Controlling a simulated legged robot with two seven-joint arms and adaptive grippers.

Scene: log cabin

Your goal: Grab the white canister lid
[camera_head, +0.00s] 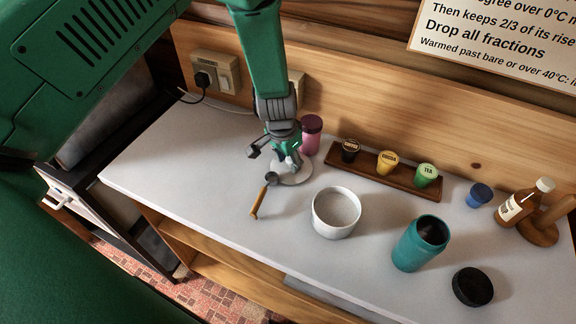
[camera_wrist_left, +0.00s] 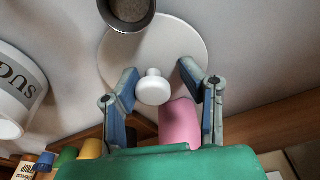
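The white canister lid (camera_head: 297,177) lies flat on the pale worktop, a round disc with a small knob, partly covered by my left gripper (camera_head: 283,158) in the head view. In the left wrist view the lid (camera_wrist_left: 190,35) fills the upper middle, and its white knob (camera_wrist_left: 152,88) sits between the two fingers of my left gripper (camera_wrist_left: 158,71). The fingers are apart, with visible gaps on both sides of the knob. The open white canister (camera_head: 336,213) stands to the right; its lettered side shows in the wrist view (camera_wrist_left: 14,95). My right gripper is not in view.
A wooden-handled scoop (camera_head: 262,195) lies beside the lid; its metal bowl (camera_wrist_left: 130,9) overlaps the lid in the wrist view. A pink canister (camera_head: 311,135) stands close behind. A rack (camera_head: 398,183) of small jars, a teal canister (camera_head: 420,243) and a black lid (camera_head: 473,286) are rightward.

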